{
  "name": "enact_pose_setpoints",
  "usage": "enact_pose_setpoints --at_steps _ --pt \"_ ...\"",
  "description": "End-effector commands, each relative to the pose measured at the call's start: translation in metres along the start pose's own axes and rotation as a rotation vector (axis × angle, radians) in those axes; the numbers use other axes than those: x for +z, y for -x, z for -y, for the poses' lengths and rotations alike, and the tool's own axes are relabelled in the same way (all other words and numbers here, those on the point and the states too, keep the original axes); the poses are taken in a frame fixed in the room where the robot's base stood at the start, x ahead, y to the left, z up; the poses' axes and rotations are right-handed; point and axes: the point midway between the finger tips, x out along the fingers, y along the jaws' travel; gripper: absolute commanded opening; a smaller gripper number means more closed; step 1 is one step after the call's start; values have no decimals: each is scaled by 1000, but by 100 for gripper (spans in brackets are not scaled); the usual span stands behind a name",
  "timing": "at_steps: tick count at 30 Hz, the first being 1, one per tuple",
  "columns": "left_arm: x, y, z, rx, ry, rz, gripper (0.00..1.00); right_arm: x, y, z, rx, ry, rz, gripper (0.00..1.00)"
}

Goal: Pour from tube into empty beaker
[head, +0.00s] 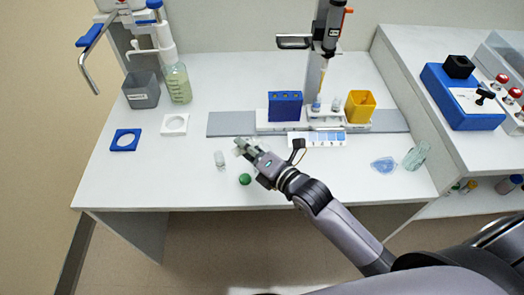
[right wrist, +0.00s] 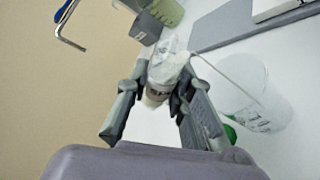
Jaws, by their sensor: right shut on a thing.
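My right gripper (head: 243,147) is shut on a small clear tube with a whitish part and a dark label, seen between its fingers in the right wrist view (right wrist: 160,78). In the head view the fingers mostly hide the tube, and its contents are unclear. A small clear vessel (head: 220,160), likely the beaker, stands on the bench just left of the gripper. A larger clear vessel with a dark mark shows in the right wrist view (right wrist: 258,103) beside the gripper; it looks empty. A green cap (head: 245,179) lies on the bench in front. My left gripper is out of view.
A blue rack (head: 285,106) and a yellow box (head: 360,106) stand at the back. A clear glass (head: 416,155) and a blue-tinted dish (head: 384,165) are at the right. A grey bin (head: 141,90) and a bottle (head: 177,84) stand back left. The front left bench is clear.

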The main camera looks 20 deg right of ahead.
Motion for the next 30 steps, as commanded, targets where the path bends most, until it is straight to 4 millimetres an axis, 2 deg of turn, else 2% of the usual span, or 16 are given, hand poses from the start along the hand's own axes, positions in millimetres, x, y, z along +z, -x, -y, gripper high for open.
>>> enact_pose_setpoints --at_steps 30 --pt "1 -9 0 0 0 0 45 1 0 -2 24 -56 0 0"
